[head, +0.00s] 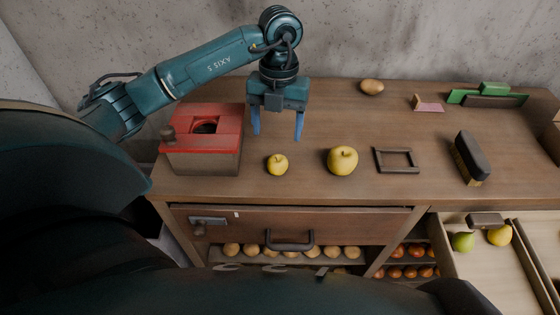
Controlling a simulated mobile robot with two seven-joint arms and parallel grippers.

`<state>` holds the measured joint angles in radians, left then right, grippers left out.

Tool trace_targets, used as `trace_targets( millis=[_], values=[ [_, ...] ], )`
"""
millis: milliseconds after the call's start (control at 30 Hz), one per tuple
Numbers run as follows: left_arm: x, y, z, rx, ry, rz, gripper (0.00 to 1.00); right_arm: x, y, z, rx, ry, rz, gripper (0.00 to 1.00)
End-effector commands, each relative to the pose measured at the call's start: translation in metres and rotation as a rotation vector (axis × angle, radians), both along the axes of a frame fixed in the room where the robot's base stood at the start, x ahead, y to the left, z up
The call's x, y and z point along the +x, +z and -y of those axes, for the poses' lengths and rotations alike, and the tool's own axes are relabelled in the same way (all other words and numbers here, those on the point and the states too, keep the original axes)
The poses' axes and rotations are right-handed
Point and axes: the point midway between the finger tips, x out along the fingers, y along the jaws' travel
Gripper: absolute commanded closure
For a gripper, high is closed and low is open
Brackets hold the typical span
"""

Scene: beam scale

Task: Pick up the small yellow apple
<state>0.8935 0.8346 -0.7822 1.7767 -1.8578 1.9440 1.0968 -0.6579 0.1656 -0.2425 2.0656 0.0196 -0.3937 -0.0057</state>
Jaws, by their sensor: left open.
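The small yellow apple (277,164) sits on the wooden counter, right of a red-topped box. A larger yellow apple (342,160) sits to its right, apart from it. My left gripper (277,137) points down with its two blue fingers spread and nothing between them. In the picture its fingertips are just above the small apple, apparently behind it; their height over the counter is hard to tell. My right gripper is not in view.
The red-topped box (201,153) stands close on the left. A dark square frame (397,169), a brush (469,158) and a potato (372,87) lie on the counter (320,118). An open drawer (487,273) at lower right holds a green and a yellow fruit.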

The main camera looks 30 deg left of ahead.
Motion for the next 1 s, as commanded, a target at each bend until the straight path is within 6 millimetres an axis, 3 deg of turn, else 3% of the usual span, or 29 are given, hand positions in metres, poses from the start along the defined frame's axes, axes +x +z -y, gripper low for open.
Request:
trace_targets(
  millis=[200, 467, 700, 1000],
  values=[
    [-0.005, -0.040, 0.002, -0.003, -0.002, -0.005, 0.32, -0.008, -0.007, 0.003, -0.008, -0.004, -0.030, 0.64],
    [-0.006, -0.059, 0.004, -0.006, -0.003, -0.003, 0.32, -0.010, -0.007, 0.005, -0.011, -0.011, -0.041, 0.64],
    [-0.007, -0.095, 0.005, -0.007, -0.003, -0.003, 0.32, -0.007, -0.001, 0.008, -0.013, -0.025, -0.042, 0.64],
    [-0.007, -0.105, 0.005, -0.006, -0.005, 0.000, 0.32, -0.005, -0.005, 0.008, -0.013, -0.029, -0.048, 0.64]
  ],
)
